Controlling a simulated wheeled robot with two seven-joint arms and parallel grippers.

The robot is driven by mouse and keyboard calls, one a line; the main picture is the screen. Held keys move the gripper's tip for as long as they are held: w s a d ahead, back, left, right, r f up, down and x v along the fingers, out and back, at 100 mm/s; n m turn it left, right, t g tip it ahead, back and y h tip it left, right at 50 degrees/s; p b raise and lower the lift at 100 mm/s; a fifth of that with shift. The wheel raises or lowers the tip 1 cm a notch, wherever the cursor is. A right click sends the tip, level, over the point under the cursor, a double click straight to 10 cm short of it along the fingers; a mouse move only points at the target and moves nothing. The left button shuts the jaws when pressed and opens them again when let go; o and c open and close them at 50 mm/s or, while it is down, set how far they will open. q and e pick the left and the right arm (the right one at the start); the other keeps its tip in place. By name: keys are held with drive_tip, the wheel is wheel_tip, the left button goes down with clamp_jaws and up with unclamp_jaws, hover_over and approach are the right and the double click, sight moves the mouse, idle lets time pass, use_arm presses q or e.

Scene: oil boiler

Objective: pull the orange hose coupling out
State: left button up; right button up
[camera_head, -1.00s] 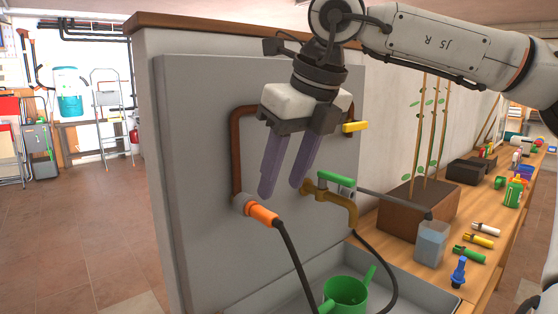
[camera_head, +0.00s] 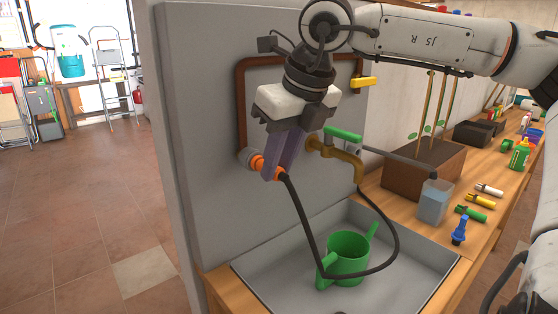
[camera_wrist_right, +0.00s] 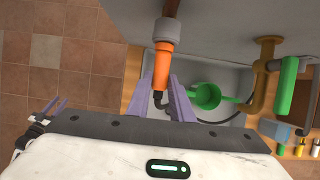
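The orange hose coupling (camera_head: 256,162) sits on the grey fitting (camera_head: 245,157) at the end of the brown pipe. A black hose (camera_head: 309,225) runs from its other end. My right gripper (camera_head: 280,175) has its two purple fingers on either side of the coupling. In the right wrist view the coupling (camera_wrist_right: 161,72) lies between the fingers, which look closed against its sides. The fingers hide part of it in the head view.
A brass tap (camera_head: 345,158) with a green handle is just right of the coupling. A green watering can (camera_head: 347,252) stands in the grey sink tray (camera_head: 400,283) below, the hose looping across it. The grey panel (camera_head: 205,190) stands close behind the gripper.

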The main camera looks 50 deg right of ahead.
clamp_jaws()
drive_tip(key=shift+s, duration=0.15)
drive_tip(key=shift+s+a+b, duration=0.15)
drive_tip(key=shift+s+b, duration=0.55)
drive_tip(key=shift+s, duration=0.5)
drive_tip(key=shift+s+a+b, duration=0.15)
drive_tip(key=shift+s+b, duration=0.5)
drive_tip(key=shift+s, duration=0.5)
drive_tip(key=shift+d, duration=0.1)
